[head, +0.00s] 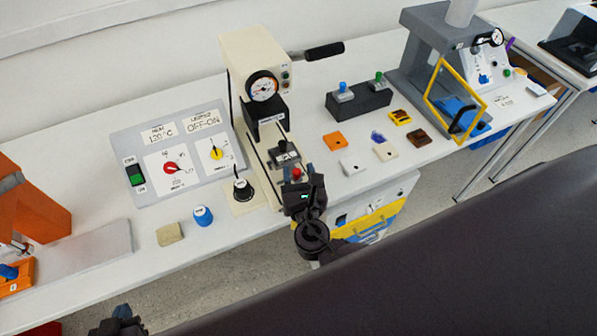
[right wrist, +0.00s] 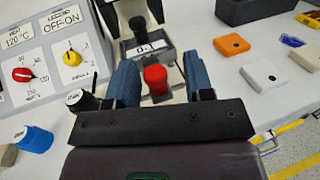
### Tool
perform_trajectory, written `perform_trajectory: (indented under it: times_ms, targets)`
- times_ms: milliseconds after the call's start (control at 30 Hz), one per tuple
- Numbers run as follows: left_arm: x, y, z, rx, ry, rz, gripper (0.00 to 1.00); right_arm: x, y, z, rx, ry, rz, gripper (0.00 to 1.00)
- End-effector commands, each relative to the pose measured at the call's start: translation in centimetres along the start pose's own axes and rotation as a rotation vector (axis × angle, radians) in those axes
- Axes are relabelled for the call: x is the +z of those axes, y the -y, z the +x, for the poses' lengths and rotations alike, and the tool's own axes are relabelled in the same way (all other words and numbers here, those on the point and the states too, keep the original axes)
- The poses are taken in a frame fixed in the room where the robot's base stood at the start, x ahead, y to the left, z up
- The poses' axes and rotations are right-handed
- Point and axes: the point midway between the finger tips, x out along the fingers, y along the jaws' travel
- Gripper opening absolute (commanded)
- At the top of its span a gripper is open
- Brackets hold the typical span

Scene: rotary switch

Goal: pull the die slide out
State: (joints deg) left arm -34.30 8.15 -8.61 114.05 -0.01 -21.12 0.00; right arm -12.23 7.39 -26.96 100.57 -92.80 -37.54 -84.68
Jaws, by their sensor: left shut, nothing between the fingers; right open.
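The die slide (head: 285,153) is a grey and dark plate low in the cream press (head: 246,56); it also shows in the right wrist view (right wrist: 150,52). A red knob (right wrist: 156,78) stands at its near end, and it shows small in the head view (head: 296,173). My right gripper (head: 298,177) is open, with its blue fingers on either side of the red knob in the right wrist view. A gap shows on both sides of the knob, so it is not gripped. My left gripper (head: 121,319) is shut and empty at the bottom edge, mostly cut off.
A control panel (head: 200,180) with red and yellow knobs lies left of the press. A black-handled tool (head: 242,188), a blue cap (head: 203,216) and a beige block (head: 170,234) stand nearby. Small coloured tiles (head: 352,164) lie right, by a dark stamp block (head: 360,103).

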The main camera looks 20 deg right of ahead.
Motion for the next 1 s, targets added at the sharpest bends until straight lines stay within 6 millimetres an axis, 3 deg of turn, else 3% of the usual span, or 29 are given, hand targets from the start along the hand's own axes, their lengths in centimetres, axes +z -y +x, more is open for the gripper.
perform_trajectory:
  times_ms: [167,700,1000]
  targets:
    - [0.4,0.0,-0.1,-0.001,0.006,-0.001,0.0,-0.1,0.0,-1.2,0.001,-0.001,0.0,0.48]
    - [1.7,-0.1,0.5,-0.001,0.011,0.0,0.0,-0.2,0.2,-9.8,-0.003,-0.002,-0.001,0.48]
    - [1.4,-0.1,0.8,0.001,0.005,0.0,0.0,0.0,0.2,-10.9,-0.003,0.0,0.0,0.48]
